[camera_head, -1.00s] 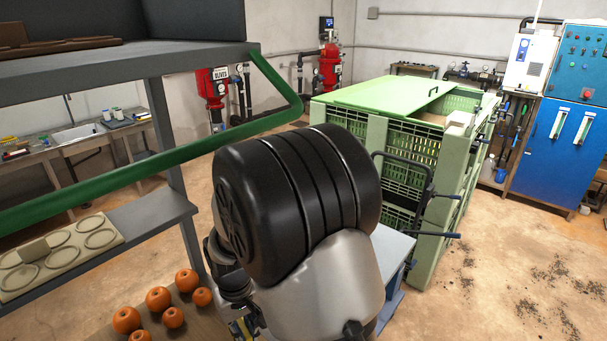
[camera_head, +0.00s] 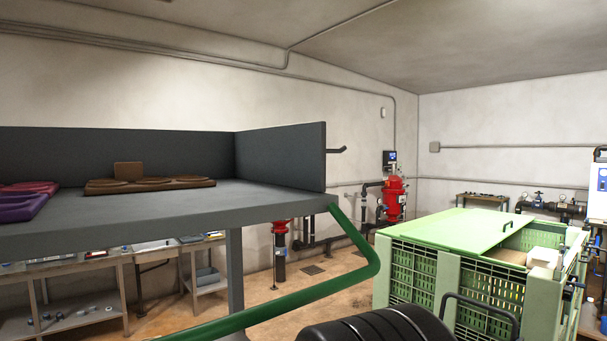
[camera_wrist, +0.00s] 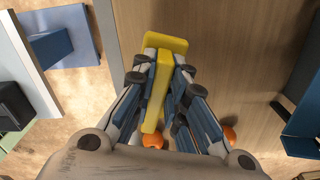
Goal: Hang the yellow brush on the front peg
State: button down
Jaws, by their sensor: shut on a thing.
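The yellow brush (camera_wrist: 166,43) is between the fingers of my gripper (camera_wrist: 161,75) in the wrist view. Its wide end sticks out past the fingertips and its narrow handle runs back toward the palm. My gripper is shut on it. In the head view a dark peg (camera_head: 338,150) with a bent tip sticks out from the end panel (camera_head: 316,160) of the grey shelf. No brush hangs on this peg. I cannot tell whether it is the front one. My gripper and the brush are out of the head view.
A green rail (camera_head: 280,305) runs along the grey shelf (camera_head: 150,222), which holds brown and purple trays. A green crate (camera_head: 450,232) stands at the right. Orange round things (camera_wrist: 152,140) lie below the gripper in the wrist view. The air beyond the end panel looks clear.

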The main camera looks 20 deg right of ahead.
jog(key=s+r+m+p, duration=0.1)
jog(key=s+r+p, duration=0.3)
jog(key=r, duration=0.7)
jog(key=f+b, duration=0.2)
jog(key=f, duration=0.4)
jog(key=f+b, duration=0.3)
jog(key=f, duration=0.4)
jog(key=s+f+b, duration=0.1)
jog(key=f+b, duration=0.1)
jog(key=f, duration=0.4)
jog(key=shift+d+f, duration=0.1)
jog(key=shift+f, duration=0.3)
jog(key=shift+f+b, duration=0.1)
jog(key=shift+b, duration=0.2)
jog(key=shift+f, duration=0.15)
jog(key=c, duration=1.6)
grip_release()
